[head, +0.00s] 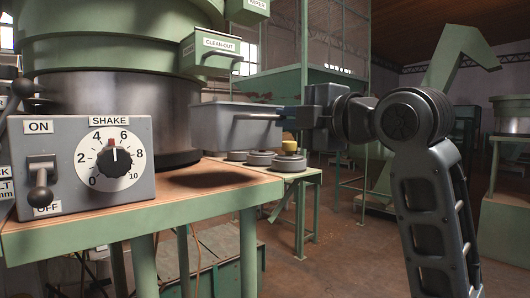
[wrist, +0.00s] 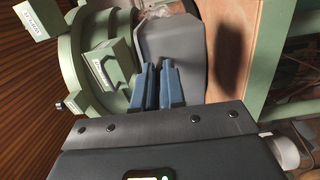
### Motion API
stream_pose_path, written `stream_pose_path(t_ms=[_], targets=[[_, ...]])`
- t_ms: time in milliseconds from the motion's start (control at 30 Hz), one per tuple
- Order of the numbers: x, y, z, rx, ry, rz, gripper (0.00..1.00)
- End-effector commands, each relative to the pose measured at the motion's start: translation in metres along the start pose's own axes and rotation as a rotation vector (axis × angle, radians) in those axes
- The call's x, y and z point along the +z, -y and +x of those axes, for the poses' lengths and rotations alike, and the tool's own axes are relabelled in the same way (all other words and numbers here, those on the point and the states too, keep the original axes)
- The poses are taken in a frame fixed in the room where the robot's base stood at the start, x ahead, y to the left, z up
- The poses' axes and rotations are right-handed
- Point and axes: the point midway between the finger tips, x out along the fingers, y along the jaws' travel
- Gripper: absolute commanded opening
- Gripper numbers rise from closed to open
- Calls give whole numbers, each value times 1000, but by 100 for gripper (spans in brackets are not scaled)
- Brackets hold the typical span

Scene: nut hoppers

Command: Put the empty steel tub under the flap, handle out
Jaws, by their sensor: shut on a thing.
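The grey steel tub (head: 222,128) is held in the air off the right side of the machine, above the bench's right end. Its bar handle (head: 256,117) points right, toward my arm. My gripper (head: 284,116) is shut on the handle. In the wrist view the blue-grey fingers of my gripper (wrist: 157,85) are close together against the tub (wrist: 170,38). The green flap labelled CLEAN-OUT (head: 217,44) is on the machine, above the tub in the head view; it also shows beside the tub in the wrist view (wrist: 106,70). The tub's inside is hidden.
The wooden bench top (head: 150,203) has a dark shadow near its right end. A control box (head: 120,165) with the SHAKE dial stands at its front left. A low green stand (head: 305,178) behind carries several round grey weights and a yellow-topped piece.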

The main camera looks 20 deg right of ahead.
Motion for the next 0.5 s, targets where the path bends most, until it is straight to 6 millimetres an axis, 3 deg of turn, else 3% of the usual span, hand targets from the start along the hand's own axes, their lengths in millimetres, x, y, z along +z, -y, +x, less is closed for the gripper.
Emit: stream_pose_path(t_ms=[200, 367, 500], targets=[[-9, 20, 32, 0, -1, 1, 0], [-11, 26, 39, 1, 0, 1, 0], [-10, 43, 39, -1, 0, 2, 0]])
